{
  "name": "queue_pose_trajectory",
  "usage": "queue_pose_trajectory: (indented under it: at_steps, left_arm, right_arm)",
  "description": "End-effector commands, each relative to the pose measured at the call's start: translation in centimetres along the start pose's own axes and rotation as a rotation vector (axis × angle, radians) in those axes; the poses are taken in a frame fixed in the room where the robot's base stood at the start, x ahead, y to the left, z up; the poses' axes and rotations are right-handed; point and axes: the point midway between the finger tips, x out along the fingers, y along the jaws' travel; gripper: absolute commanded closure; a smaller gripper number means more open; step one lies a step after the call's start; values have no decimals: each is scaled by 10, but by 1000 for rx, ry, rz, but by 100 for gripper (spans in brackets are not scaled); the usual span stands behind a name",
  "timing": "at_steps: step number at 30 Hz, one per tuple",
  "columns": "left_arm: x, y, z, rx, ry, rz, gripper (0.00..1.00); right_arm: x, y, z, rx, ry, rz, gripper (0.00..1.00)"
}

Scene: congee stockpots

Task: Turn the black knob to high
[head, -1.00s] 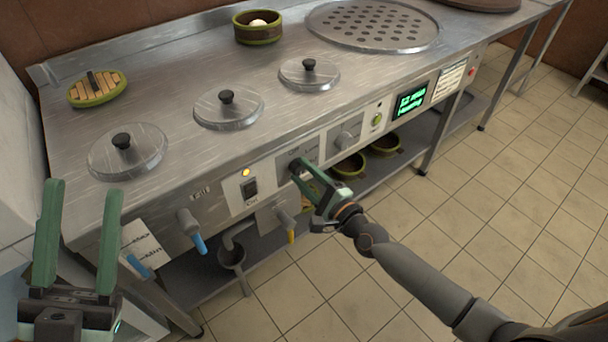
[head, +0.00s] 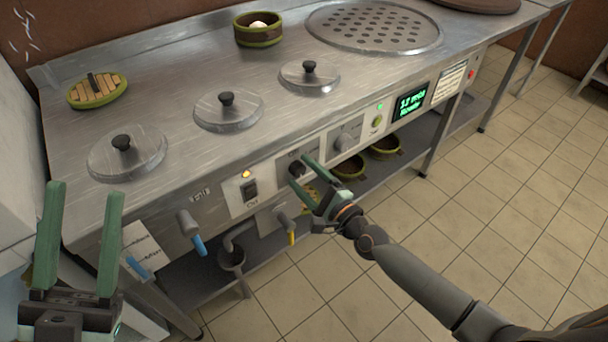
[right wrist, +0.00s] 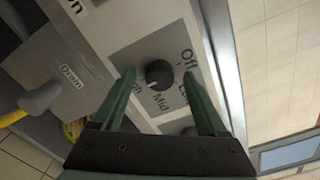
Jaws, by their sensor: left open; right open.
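The black knob (head: 296,169) is on the stove's front panel. In the right wrist view the knob (right wrist: 159,73) sits on a grey plate lettered Off, Low, Mid and a partly hidden word ending in "gh". A small pale mark on the knob's edge faces roughly toward Mid. My right gripper (head: 304,172) is open in front of the knob. In the right wrist view its fingers (right wrist: 160,75) stand on either side of the knob, with gaps showing. My left gripper (head: 85,190) is open and empty at the lower left.
A grey knob (head: 347,139) and a lit green display (head: 410,102) are farther right on the panel. A black switch (head: 249,189) is to the left. Taps with blue (head: 199,244) and yellow (head: 291,237) handles stick out below. Lidded pots (head: 228,110) are set in the counter.

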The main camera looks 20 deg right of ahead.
Motion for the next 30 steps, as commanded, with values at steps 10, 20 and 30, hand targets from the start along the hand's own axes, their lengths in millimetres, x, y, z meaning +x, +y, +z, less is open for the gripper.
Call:
queue_pose_trajectory:
  at_steps: [10, 20, 30]
  left_arm:
    - [2, -1, -2, 2, 1, 1, 50]
    - [4, -2, -4, 10, 4, 3, 50]
    - [5, -3, -5, 13, 4, -1, 50]
  right_arm:
    - [-18, 1, -1, -2, 2, 3, 25]
    - [-86, 1, -1, -3, 2, 6, 25]
    - [-124, 0, 0, -1, 0, 1, 25]
